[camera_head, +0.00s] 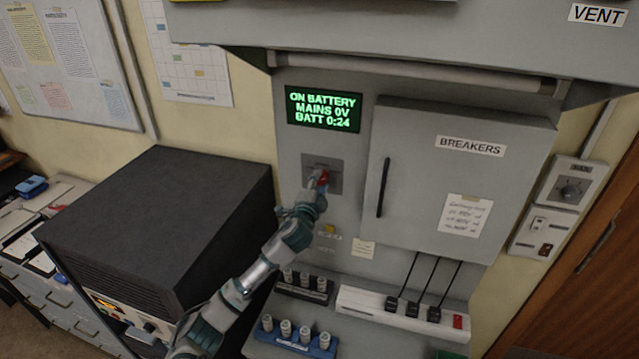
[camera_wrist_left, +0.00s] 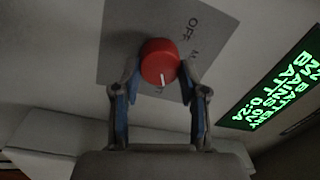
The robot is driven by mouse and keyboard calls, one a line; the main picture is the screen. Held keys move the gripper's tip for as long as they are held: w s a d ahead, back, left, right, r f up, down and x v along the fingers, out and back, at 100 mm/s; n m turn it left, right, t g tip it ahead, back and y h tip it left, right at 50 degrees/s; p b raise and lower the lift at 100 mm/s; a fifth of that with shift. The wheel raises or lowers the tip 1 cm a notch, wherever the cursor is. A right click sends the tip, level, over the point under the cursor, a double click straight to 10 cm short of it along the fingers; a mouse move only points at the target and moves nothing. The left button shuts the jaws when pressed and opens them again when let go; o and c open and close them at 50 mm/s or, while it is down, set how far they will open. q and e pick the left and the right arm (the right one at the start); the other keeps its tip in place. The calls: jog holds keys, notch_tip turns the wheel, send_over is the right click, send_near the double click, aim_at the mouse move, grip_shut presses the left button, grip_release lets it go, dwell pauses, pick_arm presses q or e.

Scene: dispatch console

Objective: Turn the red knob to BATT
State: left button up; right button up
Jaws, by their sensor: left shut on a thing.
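The red knob (camera_wrist_left: 159,62) sits on a grey square plate (camera_head: 335,172) on the console panel, below the green display. My left gripper (camera_head: 319,184) has its fingers on either side of the knob and is shut on it. In the left wrist view my left gripper (camera_wrist_left: 160,85) shows blue-padded fingers at the knob's sides. The knob's white mark points toward the gripper's palm. OFF and part of another label show on the plate; the rest is hidden by the fingers. The display (camera_head: 323,109) reads ON BATTERY, MAINS 0V, BATT 0:24. My right gripper is not in view.
A closed breaker cabinet (camera_head: 450,190) with a black handle is right of the knob. A yellow switch (camera_head: 330,230) is below it. A dark box (camera_head: 160,220) stands left of my arm. A power strip with plugs (camera_head: 400,308) and small grey posts are lower down.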

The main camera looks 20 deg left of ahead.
pick_arm(q)
jog(key=shift+f, duration=0.4)
jog(key=o, duration=1.1)
jog(key=shift+w, duration=0.15)
jog(key=shift+o, duration=0.2)
jog(key=shift+w+a+r, duration=0.1)
jog(key=shift+w+a, duration=0.05)
jog(key=s, duration=1.1)
jog(key=shift+s+f, duration=0.4)
